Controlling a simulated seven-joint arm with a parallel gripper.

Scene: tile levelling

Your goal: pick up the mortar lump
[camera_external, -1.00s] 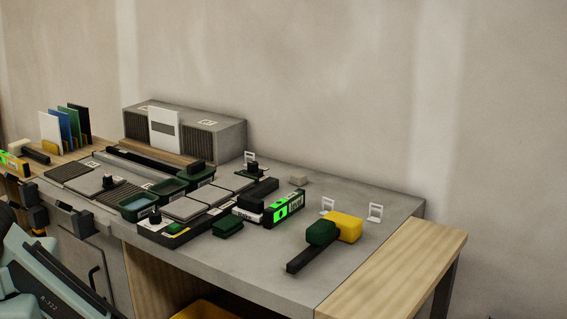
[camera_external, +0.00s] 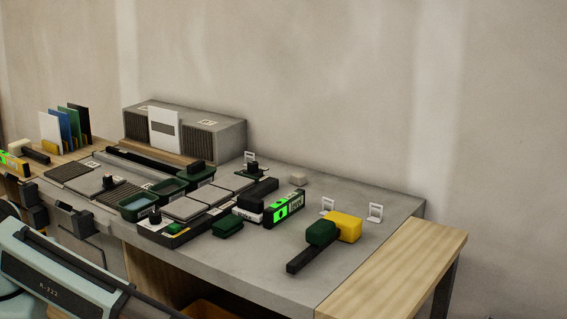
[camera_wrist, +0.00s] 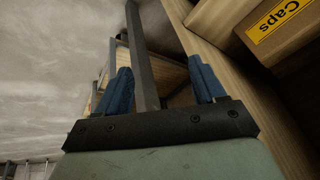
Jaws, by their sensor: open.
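A small beige-grey lump (camera_external: 298,180), which looks like the mortar lump, sits on the grey worktop (camera_external: 385,211) toward its back edge. It is behind the green-faced level (camera_external: 285,209) and apart from it. My gripper (camera_wrist: 163,85) shows in the wrist view with two blue fingers spread and nothing between them. No lump shows in the wrist view. In the external view only my arm shows at lower left, and the gripper is out of frame, so its distance from the lump cannot be told.
A yellow and green mallet (camera_external: 346,226) lies at front right. Tiles, green trays (camera_external: 138,207) and a grey ribbed box (camera_external: 225,138) crowd the left and back. In the wrist view, a box labelled Caps (camera_wrist: 285,30) and a metal post (camera_wrist: 142,60) are close.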

